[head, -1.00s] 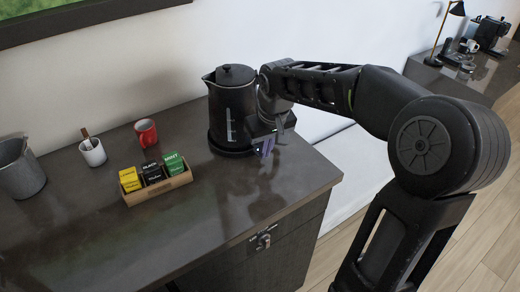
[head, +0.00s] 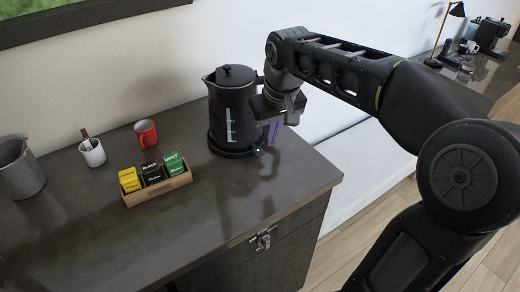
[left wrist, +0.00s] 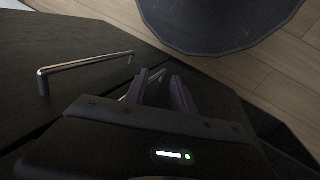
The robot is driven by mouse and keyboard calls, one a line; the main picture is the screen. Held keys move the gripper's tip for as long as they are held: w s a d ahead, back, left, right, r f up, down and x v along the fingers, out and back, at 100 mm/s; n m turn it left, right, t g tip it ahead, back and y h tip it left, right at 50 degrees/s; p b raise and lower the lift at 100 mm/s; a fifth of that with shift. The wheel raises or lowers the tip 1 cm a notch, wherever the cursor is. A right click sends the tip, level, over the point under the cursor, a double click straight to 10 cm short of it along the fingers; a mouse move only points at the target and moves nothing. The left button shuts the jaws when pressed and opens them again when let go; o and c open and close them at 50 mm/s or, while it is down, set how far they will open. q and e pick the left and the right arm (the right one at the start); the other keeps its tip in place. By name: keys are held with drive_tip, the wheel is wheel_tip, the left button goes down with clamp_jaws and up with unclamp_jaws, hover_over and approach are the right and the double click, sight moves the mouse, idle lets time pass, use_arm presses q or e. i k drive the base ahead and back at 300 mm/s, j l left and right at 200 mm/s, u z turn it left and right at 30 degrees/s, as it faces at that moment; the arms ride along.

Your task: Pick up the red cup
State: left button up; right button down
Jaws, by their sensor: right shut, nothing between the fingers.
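The red cup (head: 146,132) stands upright on the dark counter in the head view, left of the black kettle and behind the tea box, with nothing touching it. My right gripper (head: 272,138) is shut and empty. It points down beside the right side of the kettle, well to the right of the cup, partly in shadow. My left gripper (left wrist: 160,78) shows only in the left wrist view. Its two purple fingers stand apart with nothing between them, in front of a dark cabinet front with metal handles. The cup is not in that view.
The black kettle (head: 231,108) stands close to my right gripper. A tea box (head: 160,190) with several packets, a white cup (head: 92,153) with a stick in it and a grey bucket (head: 20,170) stand on the counter (head: 110,245). The front of the counter is clear.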

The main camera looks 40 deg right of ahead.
sight(146, 137)
drive_tip(key=k, duration=1)
